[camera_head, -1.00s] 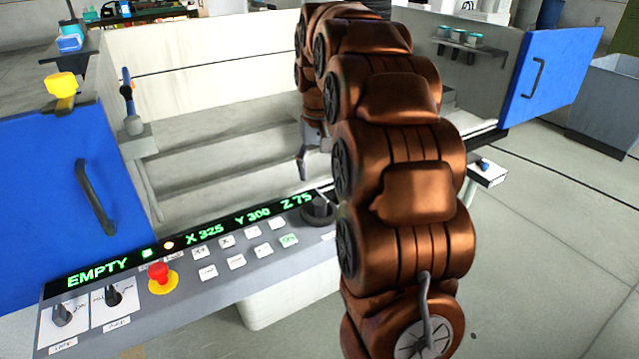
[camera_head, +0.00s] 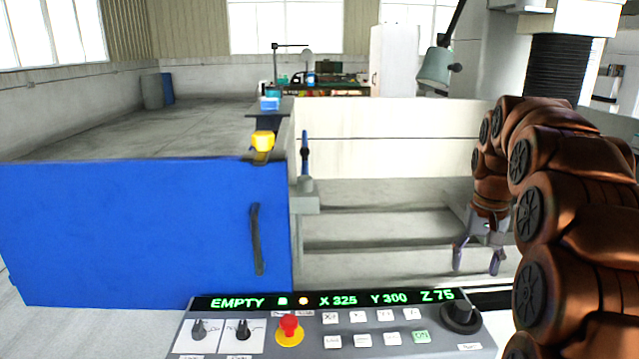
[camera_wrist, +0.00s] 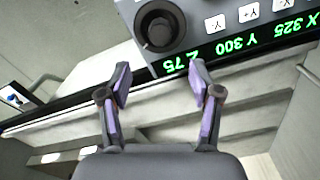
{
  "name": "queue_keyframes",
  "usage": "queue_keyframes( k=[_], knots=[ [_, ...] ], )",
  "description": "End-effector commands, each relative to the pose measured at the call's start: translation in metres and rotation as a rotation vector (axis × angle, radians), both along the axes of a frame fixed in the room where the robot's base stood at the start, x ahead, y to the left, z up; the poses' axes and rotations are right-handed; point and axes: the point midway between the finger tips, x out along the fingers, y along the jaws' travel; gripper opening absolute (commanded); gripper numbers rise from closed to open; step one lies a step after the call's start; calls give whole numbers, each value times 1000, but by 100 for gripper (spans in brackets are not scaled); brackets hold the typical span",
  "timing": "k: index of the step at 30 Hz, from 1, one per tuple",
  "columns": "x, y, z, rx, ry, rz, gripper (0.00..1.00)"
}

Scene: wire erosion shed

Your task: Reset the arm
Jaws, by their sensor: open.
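My gripper (camera_head: 478,258) hangs from my copper-coloured arm at the right of the head view, fingers pointing down and apart. In the wrist view my gripper (camera_wrist: 160,85) is open with nothing between its fingers. It is over the stepped inside of the machine tank (camera_head: 380,222), behind the control panel (camera_head: 370,345). The panel's display (camera_head: 340,300) reads EMPTY, X 325, Y 300, Z 75. In the wrist view a black round knob (camera_wrist: 160,27) on the panel lies beyond the fingertips.
A blue door (camera_head: 140,230) with a dark handle stands left of the tank opening. A red stop button (camera_head: 289,326) is on the panel. A yellow-topped part (camera_head: 262,141) and a blue-handled lever (camera_head: 304,155) stand near the tank's left edge. Open floor (camera_head: 150,130) lies behind the door.

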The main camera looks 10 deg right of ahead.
Motion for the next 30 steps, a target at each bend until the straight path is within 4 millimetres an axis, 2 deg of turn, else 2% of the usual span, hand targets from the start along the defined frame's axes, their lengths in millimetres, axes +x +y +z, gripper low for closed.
queue_keyframes(
  k=[2, 5, 11, 14, 21, 30],
  knots=[
    [0, 1, 1, 0, 0, 1, 64],
    [-7, 14, 7, 2, 2, 21, 64],
    [-31, 49, 16, 10, 19, 75, 64],
    [-49, 71, 19, 15, 33, 111, 64],
    [-105, 124, 26, 22, 61, 203, 64],
    [-186, 173, 21, 30, 102, 308, 64]
  ],
)
